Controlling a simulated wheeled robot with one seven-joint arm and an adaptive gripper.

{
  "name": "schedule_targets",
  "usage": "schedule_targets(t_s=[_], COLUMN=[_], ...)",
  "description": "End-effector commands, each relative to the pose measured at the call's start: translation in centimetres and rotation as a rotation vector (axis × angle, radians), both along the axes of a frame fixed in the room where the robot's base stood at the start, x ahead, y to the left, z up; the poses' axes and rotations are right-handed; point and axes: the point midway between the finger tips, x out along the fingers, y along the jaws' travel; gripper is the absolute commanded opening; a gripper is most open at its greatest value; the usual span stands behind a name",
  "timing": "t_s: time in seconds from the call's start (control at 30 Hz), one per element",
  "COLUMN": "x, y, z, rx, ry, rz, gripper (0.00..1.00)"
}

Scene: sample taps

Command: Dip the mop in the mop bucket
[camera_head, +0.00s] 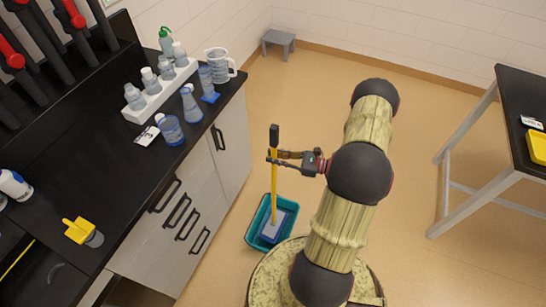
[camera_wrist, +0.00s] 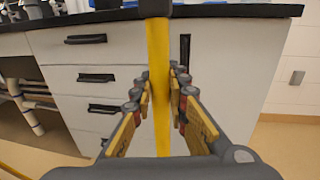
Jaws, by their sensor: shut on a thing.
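The mop has a yellow handle (camera_head: 274,182) with a black top end, and its blue-grey head (camera_head: 273,227) is low, within the outline of the teal mop bucket (camera_head: 250,236). The bucket stands on the floor in front of the counter. I cannot tell whether the head touches the bottom. My gripper (camera_head: 276,157) is shut on the upper part of the handle, which stands about upright. In the wrist view the yellow handle (camera_wrist: 158,90) runs between the fingers of my gripper (camera_wrist: 160,92). The bucket and mop head are out of that view.
A black-topped counter (camera_head: 120,190) with drawers stands left of the bucket, carrying bottles, a white rack (camera_head: 160,98) and beakers. A grey stool (camera_head: 278,42) is by the back wall. A black table (camera_head: 515,85) is at right. The floor between is clear.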

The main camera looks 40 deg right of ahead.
Motion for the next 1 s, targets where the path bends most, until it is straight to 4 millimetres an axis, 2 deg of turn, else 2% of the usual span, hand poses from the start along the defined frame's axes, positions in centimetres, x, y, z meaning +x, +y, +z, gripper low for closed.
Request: schedule_targets(t_s=[0.5, 1.0], x=[0.0, 0.0], y=[0.0, 0.0], z=[-4.8, -5.1], rx=[0.001, 0.001], ry=[0.000, -0.001], rz=[0.000, -0.001], gripper=[0.00, 0.00])
